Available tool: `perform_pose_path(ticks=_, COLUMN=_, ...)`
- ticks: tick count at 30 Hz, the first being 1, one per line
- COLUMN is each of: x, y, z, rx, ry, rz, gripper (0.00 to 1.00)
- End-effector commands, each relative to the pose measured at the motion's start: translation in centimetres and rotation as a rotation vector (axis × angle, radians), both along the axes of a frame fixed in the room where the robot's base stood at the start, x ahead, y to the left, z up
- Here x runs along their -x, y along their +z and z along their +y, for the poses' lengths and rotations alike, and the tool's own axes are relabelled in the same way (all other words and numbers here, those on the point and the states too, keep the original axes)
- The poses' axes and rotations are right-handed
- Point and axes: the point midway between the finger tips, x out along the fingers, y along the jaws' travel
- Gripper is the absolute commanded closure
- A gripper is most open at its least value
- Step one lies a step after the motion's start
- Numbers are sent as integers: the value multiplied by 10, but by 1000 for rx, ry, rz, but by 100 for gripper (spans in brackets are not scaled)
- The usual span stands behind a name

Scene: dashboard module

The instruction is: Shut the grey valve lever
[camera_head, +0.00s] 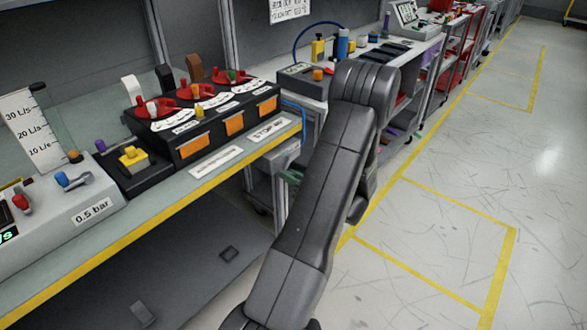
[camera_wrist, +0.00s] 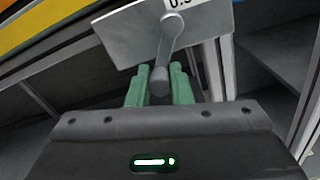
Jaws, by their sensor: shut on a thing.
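The grey valve lever (camera_wrist: 167,48) shows in the wrist view. It runs from a round pivot on a light grey panel (camera_wrist: 125,38) down to a rounded knob at its lower end. My gripper (camera_wrist: 160,72) has its two green fingers on either side of the knob, shut on it. In the head view my dark arm reaches up and bends back down. A bit of green finger (camera_head: 290,176) shows beside a grey box (camera_head: 280,154) at the bench end. The lever itself cannot be made out there.
A trolley (camera_head: 400,60) stands beyond. The floor to the right is clear.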

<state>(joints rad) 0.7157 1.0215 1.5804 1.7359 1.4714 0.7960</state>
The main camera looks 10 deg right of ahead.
Motion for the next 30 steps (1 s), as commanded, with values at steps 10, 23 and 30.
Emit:
perform_pose_path(ticks=10, x=8, y=17, z=10, rx=-261, ry=1, rz=202, gripper=100)
perform_pose_path(ticks=23, x=12, y=33, z=16, rx=-569, ry=0, rz=441, gripper=100)
perform_pose_path(ticks=30, x=13, y=40, z=17, rx=-695, ry=0, rz=539, gripper=100)
